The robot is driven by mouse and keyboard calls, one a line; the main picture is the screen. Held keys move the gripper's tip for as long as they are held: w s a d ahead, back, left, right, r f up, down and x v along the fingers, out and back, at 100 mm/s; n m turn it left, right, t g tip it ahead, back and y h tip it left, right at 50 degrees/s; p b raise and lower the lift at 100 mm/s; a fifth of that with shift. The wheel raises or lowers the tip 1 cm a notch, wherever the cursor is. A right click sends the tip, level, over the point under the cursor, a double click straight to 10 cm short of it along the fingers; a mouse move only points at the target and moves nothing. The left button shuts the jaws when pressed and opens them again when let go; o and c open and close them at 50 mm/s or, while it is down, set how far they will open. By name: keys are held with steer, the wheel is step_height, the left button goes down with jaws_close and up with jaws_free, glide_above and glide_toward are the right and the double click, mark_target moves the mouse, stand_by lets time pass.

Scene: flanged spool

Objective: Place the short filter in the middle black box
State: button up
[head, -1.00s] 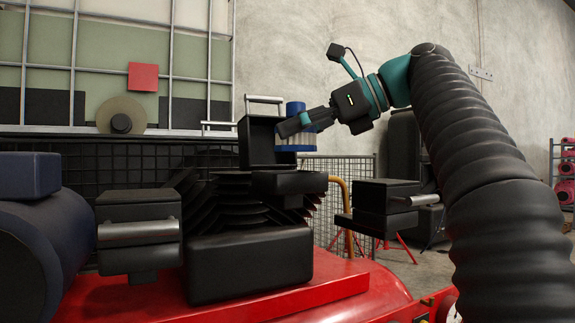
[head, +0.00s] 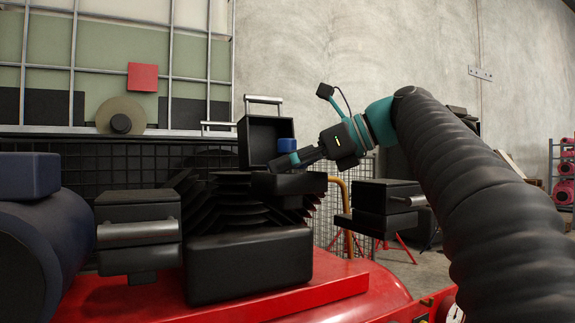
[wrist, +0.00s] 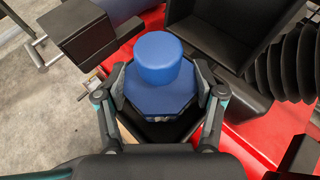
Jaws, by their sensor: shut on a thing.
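The filter shows in the wrist view as a blue round cap on a wider blue faceted body (wrist: 158,72). My gripper (wrist: 160,90) has its two fingers pressed against either side of it. In the head view only the filter's blue top (head: 287,145) shows above my gripper (head: 282,163); its lower part is hidden. The middle black box has its lid (head: 258,138) standing upright behind the filter, and its front wall (head: 290,183) lies just below the gripper. Dark box surfaces surround the filter's base in the wrist view, but how deep it sits cannot be told.
A closed black box with a metal bar (head: 138,232) is at left, another (head: 385,197) at right. A large black block (head: 250,265) stands in front on the red machine top (head: 330,285). Black bellows (head: 215,205) sit beside the middle box.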

steer(key=shift+f, duration=0.1)
steer(key=o, duration=1.1)
steer(key=shift+d+r, duration=0.15)
steer(key=shift+r, duration=0.05)
steer(key=v, duration=1.1)
steer(key=shift+s+d+r, duration=0.1)
steer(key=shift+s+d, duration=0.05)
steer(key=shift+d, duration=0.15)
